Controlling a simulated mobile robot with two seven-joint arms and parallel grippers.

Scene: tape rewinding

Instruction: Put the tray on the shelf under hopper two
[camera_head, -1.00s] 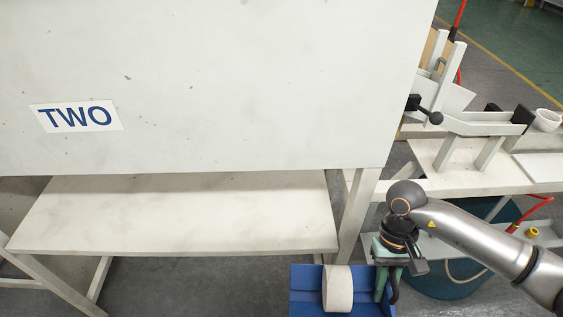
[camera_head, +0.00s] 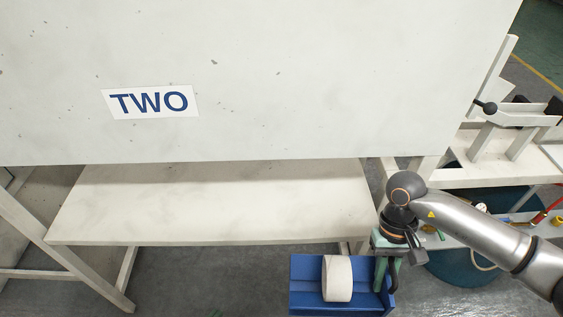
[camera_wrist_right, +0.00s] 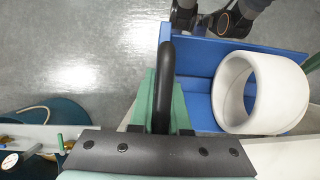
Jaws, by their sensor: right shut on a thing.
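The blue tray (camera_head: 306,270) is at the bottom of the head view, in front of the shelf's right end and apart from it. A white tape roll (camera_head: 338,278) stands in it. My right gripper (camera_head: 384,275) is shut on the tray at its right side. In the right wrist view the tray (camera_wrist_right: 198,62) and roll (camera_wrist_right: 262,92) lie beside the green finger (camera_wrist_right: 150,103). The white shelf (camera_head: 210,205) is bare, below the hopper panel marked TWO (camera_head: 150,102). My left gripper is not clearly in view.
A slanted frame leg (camera_head: 65,255) stands at the shelf's left end. A white bench (camera_head: 490,168) with brackets and a dark teal bin (camera_head: 470,268) stand right of the shelf. Grey floor (camera_head: 235,275) is free left of the tray.

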